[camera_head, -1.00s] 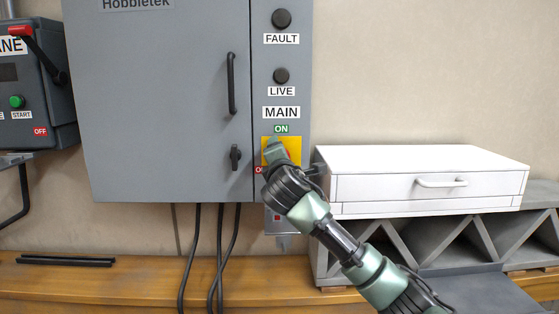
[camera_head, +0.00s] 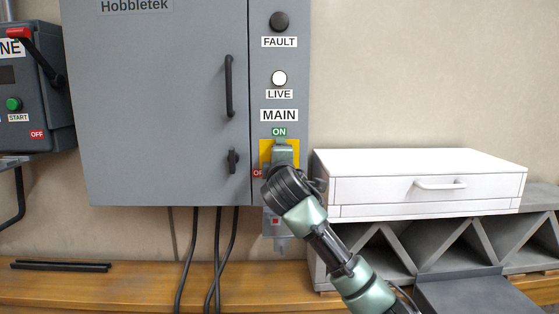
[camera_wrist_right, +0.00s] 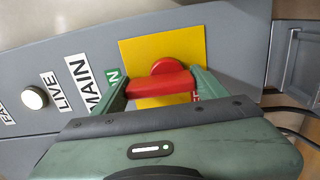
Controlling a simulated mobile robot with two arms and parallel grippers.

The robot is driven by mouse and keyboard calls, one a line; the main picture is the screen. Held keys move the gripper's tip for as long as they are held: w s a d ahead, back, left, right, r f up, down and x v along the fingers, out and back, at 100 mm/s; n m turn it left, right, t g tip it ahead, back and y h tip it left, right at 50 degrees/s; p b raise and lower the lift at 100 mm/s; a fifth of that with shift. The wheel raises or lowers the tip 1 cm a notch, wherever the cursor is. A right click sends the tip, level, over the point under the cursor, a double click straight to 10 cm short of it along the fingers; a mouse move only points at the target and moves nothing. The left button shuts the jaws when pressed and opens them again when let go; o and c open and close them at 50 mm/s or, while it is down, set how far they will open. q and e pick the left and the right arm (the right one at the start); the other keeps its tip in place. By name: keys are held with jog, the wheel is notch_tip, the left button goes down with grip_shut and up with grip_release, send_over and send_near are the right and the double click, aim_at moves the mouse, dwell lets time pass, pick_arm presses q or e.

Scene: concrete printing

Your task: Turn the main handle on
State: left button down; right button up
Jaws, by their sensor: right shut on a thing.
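The main handle is a red rotary handle (camera_wrist_right: 160,84) on a yellow plate (camera_wrist_right: 187,45), seen in the right wrist view. My right gripper (camera_wrist_right: 160,88) is shut on the handle, with a finger on each side of it. In the head view my right gripper (camera_head: 283,155) covers the handle, and part of the yellow plate (camera_head: 265,150) shows around it. The green ON label (camera_head: 279,132) sits just above the plate, and the red OFF label (camera_head: 258,173) is at its lower left, partly hidden. The LIVE lamp (camera_head: 279,78) is lit white. My left gripper is not in view.
The grey cabinet (camera_head: 155,110) with a black door handle fills the left of the panel. A dark control box (camera_head: 35,90) hangs at far left. A white drawer unit (camera_head: 430,180) stands on grey supports right of my right arm. Cables hang below the cabinet.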

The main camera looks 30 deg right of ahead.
jog(key=o, duration=1.4)
jog(key=shift+s+a+f+b, duration=0.1)
jog(key=shift+s+a+b, duration=0.2)
jog(key=shift+s, duration=0.05)
jog(key=b+v, duration=0.2)
jog(key=v, duration=0.5)
jog(key=shift+d, duration=0.1)
